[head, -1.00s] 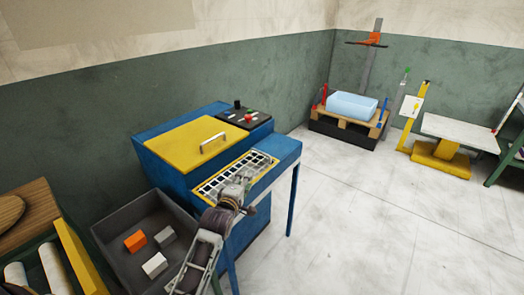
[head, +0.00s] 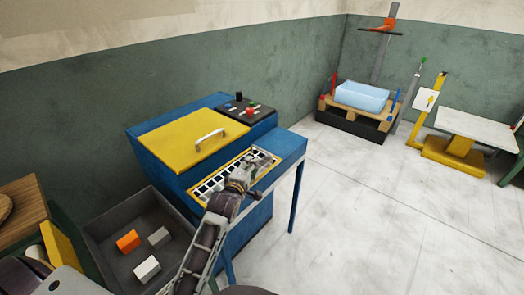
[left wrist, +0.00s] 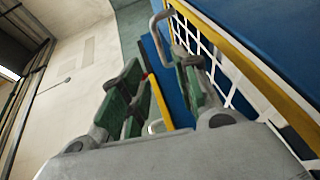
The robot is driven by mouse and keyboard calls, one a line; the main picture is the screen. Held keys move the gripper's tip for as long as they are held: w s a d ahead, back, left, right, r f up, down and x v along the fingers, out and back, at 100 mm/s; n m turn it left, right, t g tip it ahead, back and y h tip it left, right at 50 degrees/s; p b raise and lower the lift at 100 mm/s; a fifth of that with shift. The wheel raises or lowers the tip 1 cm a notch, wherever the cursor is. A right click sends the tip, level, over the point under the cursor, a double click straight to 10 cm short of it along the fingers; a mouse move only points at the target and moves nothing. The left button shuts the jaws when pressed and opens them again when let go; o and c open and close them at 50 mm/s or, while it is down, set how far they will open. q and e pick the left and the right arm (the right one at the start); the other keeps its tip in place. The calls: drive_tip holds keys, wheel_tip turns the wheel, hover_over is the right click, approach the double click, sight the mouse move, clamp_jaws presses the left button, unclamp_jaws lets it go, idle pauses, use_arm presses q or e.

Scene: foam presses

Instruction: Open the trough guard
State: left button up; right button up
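The blue machine (head: 255,215) stands against the green wall with a yellow lid (head: 185,138) on top, lying shut. The trough guard (head: 212,185), a yellow-framed white grid, lies flat over the trough at the front; its yellow frame (left wrist: 262,82) and grid also show in the left wrist view. My left gripper (head: 246,178) is over the guard's right part and hides some of it. In the left wrist view my left gripper (left wrist: 160,88) has its green-padded fingers apart. A curved grey bar (left wrist: 167,20) shows near the right finger; whether it is between the fingers is unclear. My right gripper is out of view.
A dark panel (head: 246,107) with buttons sits at the machine's back right. A grey bin (head: 110,245) with orange, grey and white blocks stands left of it. A pallet (head: 360,112) with a light blue block is farther right.

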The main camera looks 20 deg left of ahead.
sight(262, 151)
use_arm(q)
drive_tip(key=shift+w+f, duration=0.1)
drive_tip(key=shift+w, duration=0.65)
drive_tip(key=shift+w+f, duration=0.15)
drive_tip(key=shift+w, duration=0.5)
drive_tip(key=shift+w+a+f, duration=0.1)
drive_tip(key=shift+w+f, duration=0.1)
drive_tip(key=shift+w, duration=0.5)
drive_tip(key=shift+w+f, duration=0.1)
drive_tip(key=shift+w, duration=0.6)
drive_tip(key=shift+w+a+f, duration=0.1)
drive_tip(key=shift+w+f, duration=0.1)
drive_tip(key=shift+w, duration=0.8)
drive_tip(key=shift+w+f, duration=0.1)
drive_tip(key=shift+w, duration=0.55)
drive_tip(key=shift+w+a+f, duration=0.1)
drive_tip(key=shift+w+f, duration=0.05)
drive_tip(key=shift+w, duration=0.55)
drive_tip(key=shift+w+f, duration=0.15)
drive_tip(key=shift+w, duration=0.55)
drive_tip(key=shift+w+f, duration=0.1)
drive_tip(key=shift+w, duration=0.45)
drive_tip(key=shift+w+f, duration=0.1)
drive_tip(key=shift+w, duration=0.25)
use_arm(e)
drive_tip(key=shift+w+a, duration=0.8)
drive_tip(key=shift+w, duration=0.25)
